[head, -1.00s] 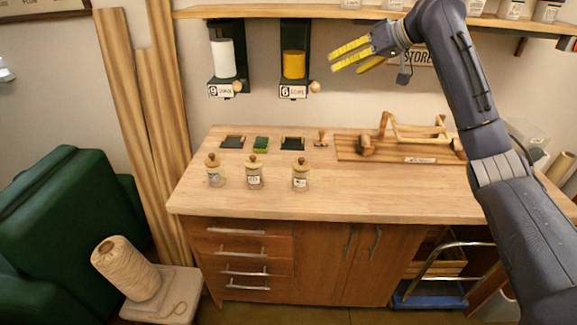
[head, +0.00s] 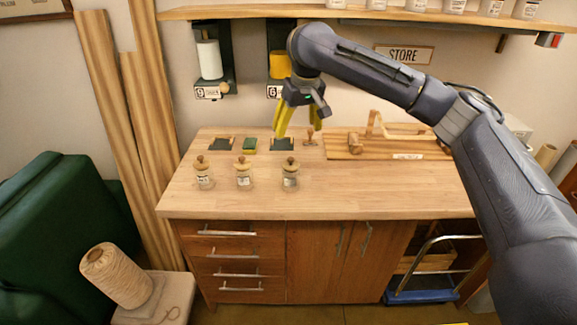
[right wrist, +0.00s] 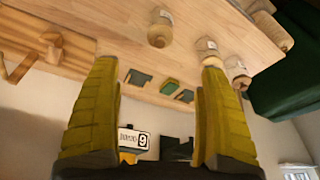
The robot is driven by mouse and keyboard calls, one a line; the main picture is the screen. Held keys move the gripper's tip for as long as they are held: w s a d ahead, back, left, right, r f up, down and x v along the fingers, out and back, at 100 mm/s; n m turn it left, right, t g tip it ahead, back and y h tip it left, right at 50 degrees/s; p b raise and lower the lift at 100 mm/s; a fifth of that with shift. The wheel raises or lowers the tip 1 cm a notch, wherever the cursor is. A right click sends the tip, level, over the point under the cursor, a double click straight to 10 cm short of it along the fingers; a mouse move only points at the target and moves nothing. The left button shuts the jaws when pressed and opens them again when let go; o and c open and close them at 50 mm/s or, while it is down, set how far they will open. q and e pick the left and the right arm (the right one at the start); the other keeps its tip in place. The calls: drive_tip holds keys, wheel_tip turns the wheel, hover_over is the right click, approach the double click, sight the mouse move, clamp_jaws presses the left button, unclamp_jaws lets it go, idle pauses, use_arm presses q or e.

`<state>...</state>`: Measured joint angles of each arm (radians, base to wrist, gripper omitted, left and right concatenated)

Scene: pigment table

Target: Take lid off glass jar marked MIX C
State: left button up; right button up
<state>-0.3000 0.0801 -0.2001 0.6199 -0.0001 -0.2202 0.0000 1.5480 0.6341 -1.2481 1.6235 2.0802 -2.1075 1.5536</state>
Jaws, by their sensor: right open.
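Three small glass jars with wooden knobbed lids stand in a row on the wooden worktop: the left jar (head: 204,180), the middle jar (head: 244,180) and the right jar (head: 290,182). All three lids are on. Their labels are too small to read, so I cannot tell which is MIX C. My right gripper (head: 296,135) is open and empty, pointing down above and behind the right jar. In the right wrist view, the right jar (right wrist: 161,28) lies beyond and between the yellow fingers, with the middle jar (right wrist: 207,47) behind a fingertip. My left gripper is not in view.
A wooden board with a frame (head: 385,147) is at the back right. Dispensers hang on the wall. The worktop front is clear.

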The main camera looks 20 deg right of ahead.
sight(291, 159)
drive_tip(key=x, duration=1.6)
drive_tip(key=shift+w, duration=0.15)
drive_tip(key=shift+c, duration=0.5)
drive_tip(key=c, duration=0.9)
drive_tip(key=shift+c, duration=0.2)
